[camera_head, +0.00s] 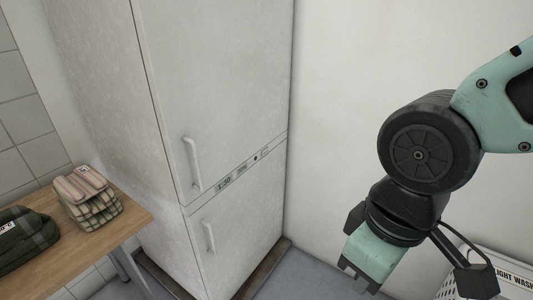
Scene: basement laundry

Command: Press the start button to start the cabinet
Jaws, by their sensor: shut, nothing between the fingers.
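The tall white cabinet (215,75) stands left of centre with an upper and a lower door, both closed. A narrow control strip runs between the doors. It carries a small display (223,183) that seems to read 1:30, and a small dark round button (255,157) farther right. Which control is the start button is too small to read. My gripper (358,283) is at the lower right, pointing down, shut and empty. It is apart from the cabinet, to the right of and lower in the picture than the control strip. Nothing hides the strip.
Two bar handles, upper (192,164) and lower (208,237), stick out from the doors. A wooden table (110,243) with folded checked cloths (87,198) and dark green cloth (25,238) stands left. A white basket (510,283) is at lower right. Floor between cabinet and gripper looks clear.

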